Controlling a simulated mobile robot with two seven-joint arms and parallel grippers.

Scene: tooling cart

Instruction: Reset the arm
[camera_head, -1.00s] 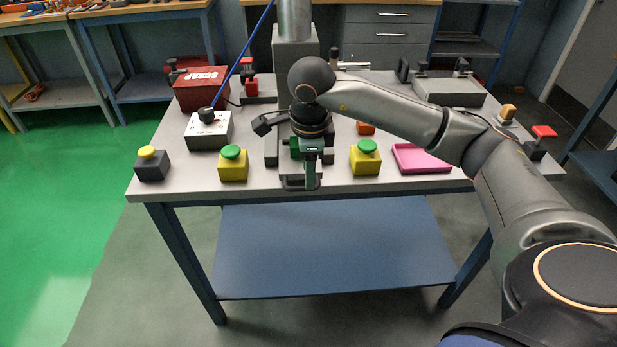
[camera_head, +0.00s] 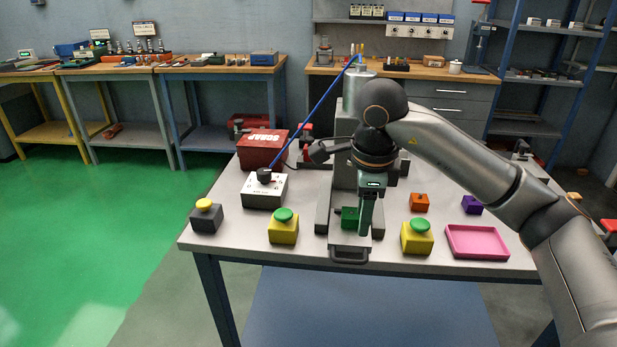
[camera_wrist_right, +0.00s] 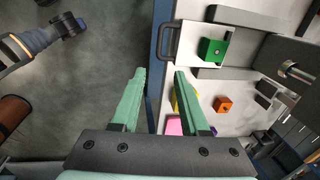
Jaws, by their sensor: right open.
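My right arm comes in from the right in the head view. It reaches over the grey cart top (camera_head: 300,256), and its elbow is bent. My right gripper (camera_head: 366,232) points down near the cart's front edge, with green fingers. In the right wrist view the gripper (camera_wrist_right: 160,74) is open, with nothing between the fingers. A green block (camera_head: 349,214) sits in the grey fixture (camera_head: 322,215) behind the gripper, and the fingers partly cover it. The green block also shows apart from the fingers in the wrist view (camera_wrist_right: 212,50). My left gripper is in neither view.
Yellow boxes with green buttons (camera_head: 283,231) (camera_head: 416,243) flank the fixture. A pink tray (camera_head: 477,255), orange block (camera_head: 419,202) and purple block (camera_head: 472,205) lie right. A grey box with a yellow button (camera_head: 206,220), switch box (camera_head: 262,195) and red SCRAP bin (camera_head: 261,151) stand left.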

